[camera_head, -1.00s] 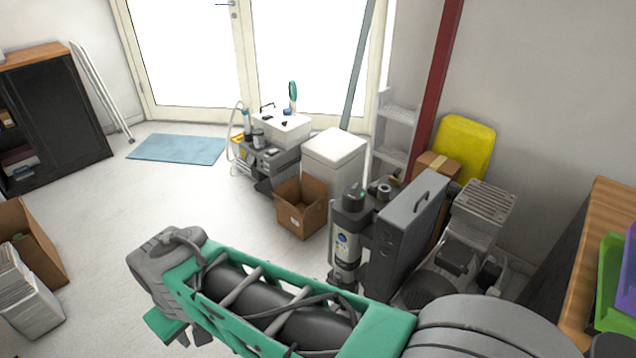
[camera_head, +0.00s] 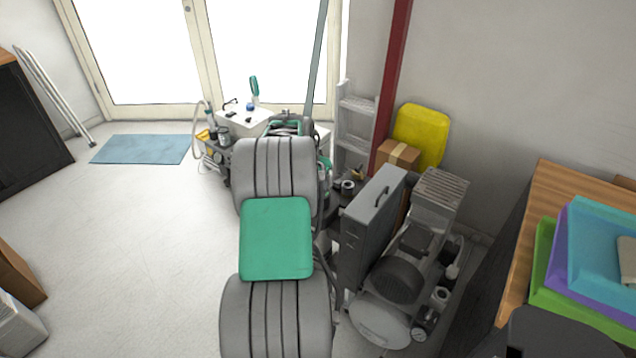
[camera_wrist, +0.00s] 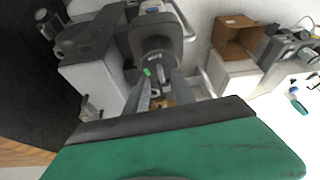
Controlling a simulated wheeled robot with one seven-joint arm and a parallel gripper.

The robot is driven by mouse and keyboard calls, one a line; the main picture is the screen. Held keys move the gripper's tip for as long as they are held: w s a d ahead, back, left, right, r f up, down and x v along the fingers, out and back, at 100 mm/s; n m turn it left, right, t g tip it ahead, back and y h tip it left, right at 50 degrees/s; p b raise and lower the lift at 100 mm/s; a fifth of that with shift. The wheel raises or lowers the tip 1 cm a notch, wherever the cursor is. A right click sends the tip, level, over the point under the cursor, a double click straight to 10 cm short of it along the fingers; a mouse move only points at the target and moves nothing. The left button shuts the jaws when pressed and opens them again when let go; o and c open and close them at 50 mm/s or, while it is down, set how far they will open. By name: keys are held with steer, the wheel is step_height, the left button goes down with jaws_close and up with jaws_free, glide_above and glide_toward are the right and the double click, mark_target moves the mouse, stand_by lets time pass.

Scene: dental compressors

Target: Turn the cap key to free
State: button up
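The dark capped cylinder (camera_wrist: 155,45), with a small green mark, lies just beyond my fingers in the wrist view. A small brass-coloured part (camera_wrist: 158,102), perhaps the key, shows low between the fingers. My gripper (camera_wrist: 160,86) has its two grey fingers apart, pointing toward the unit; I see no clear contact. In the head view my own arm hides the gripper and most of the capped cylinder. A small brass-coloured piece (camera_head: 358,173) shows there to the right of my arm, beside a short round dark fitting (camera_head: 347,187).
A grey upright case (camera_head: 370,225) and a compressor with a round tank (camera_head: 385,318) stand close right of my arm. A cardboard box (camera_wrist: 238,38) and white cabinet show in the wrist view.

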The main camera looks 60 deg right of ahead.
steer(key=shift+x, duration=0.95)
steer(key=shift+w, duration=0.1)
jaws_close()
